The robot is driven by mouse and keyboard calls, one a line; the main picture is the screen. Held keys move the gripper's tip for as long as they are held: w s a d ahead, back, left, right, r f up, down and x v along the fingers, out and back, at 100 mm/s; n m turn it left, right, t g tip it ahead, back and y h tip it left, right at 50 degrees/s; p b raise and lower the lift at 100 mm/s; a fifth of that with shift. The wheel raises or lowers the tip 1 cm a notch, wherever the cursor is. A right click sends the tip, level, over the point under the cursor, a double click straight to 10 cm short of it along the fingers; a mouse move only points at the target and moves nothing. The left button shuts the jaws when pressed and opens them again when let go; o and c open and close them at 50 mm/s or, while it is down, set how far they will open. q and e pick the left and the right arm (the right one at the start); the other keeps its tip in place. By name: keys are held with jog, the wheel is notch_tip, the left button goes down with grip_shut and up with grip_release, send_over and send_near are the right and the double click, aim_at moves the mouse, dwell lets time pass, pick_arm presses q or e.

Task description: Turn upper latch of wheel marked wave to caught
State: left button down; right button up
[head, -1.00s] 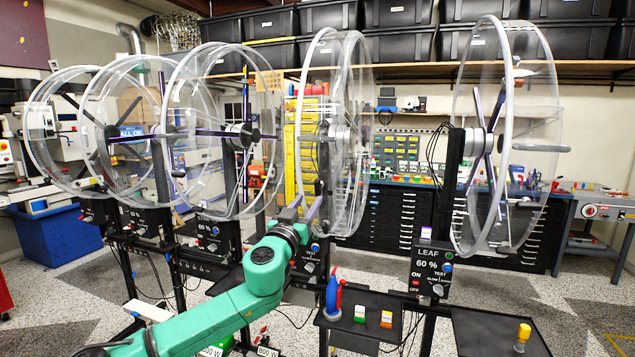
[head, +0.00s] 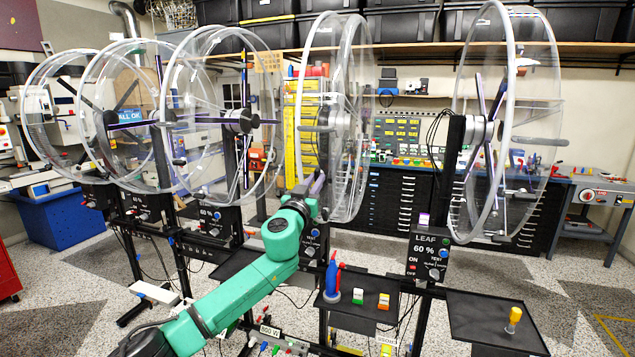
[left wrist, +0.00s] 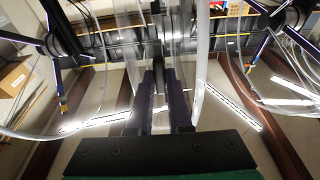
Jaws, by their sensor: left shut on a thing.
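A clear acrylic wheel (head: 346,190) stands edge-on in the middle on a dark post, and its metal hub (head: 340,117) faces right. My left gripper (head: 319,183) is at this wheel's lower left, below the hub, pointing up. In the left wrist view, its two dark fingers (left wrist: 167,98) stand upright between clear rims. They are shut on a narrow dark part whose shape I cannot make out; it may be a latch. I cannot read the word "wave" on any label. The control box (head: 312,243) under this wheel is partly hidden by my arm. My right gripper is not in view.
Several clear wheels (head: 222,185) stand in a row at the left. The right wheel (head: 535,110) has a box marked LEAF (head: 430,256). A dark tray (head: 340,318) holds a blue bottle (head: 332,280) and small blocks. A yellow-handled tool (head: 514,317) stands on the right tray.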

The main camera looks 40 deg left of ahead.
pick_arm(q)
jog(key=m, duration=0.4)
jog(key=shift+m, duration=0.4)
jog(key=m+p, duration=0.1)
jog(key=m, duration=0.2)
jog(key=shift+m, duration=0.6)
jog(key=m, duration=0.2)
jog(key=shift+r+m+p, duration=0.1)
jog(key=shift+m+p, duration=0.2)
jog(key=shift+p, duration=0.1)
jog(key=m+p, duration=0.1)
jog(key=m, duration=0.5)
jog(key=c, duration=0.7)
grip_release()
jog(key=shift+f, duration=0.2)
